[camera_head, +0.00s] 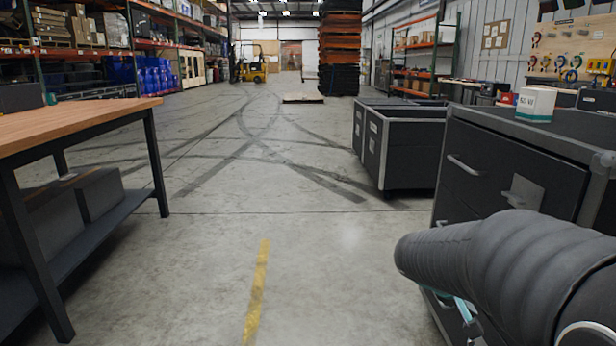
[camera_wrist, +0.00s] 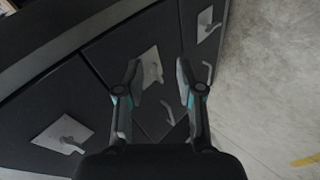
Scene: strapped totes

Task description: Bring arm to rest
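My gripper (camera_wrist: 160,88) is in the wrist view with its two fingers apart and nothing between them. It hangs in front of a dark cabinet (camera_wrist: 85,75) with light metal latch plates and handles. In the head view my dark, sleeved arm reaches in from the lower right, in front of the same cabinet (camera_head: 470,190). The gripper's fingertips are hidden in the head view; only a teal bit shows below the sleeve. I cannot tell the exact gap between fingers and cabinet.
A wooden-topped workbench (camera_head: 70,119) stands at the left with dark boxes on its lower shelf. Dark wheeled bins (camera_head: 405,150) stand beyond the cabinet. A small white and teal box (camera_head: 535,104) sits on the cabinet top. The concrete floor between is clear.

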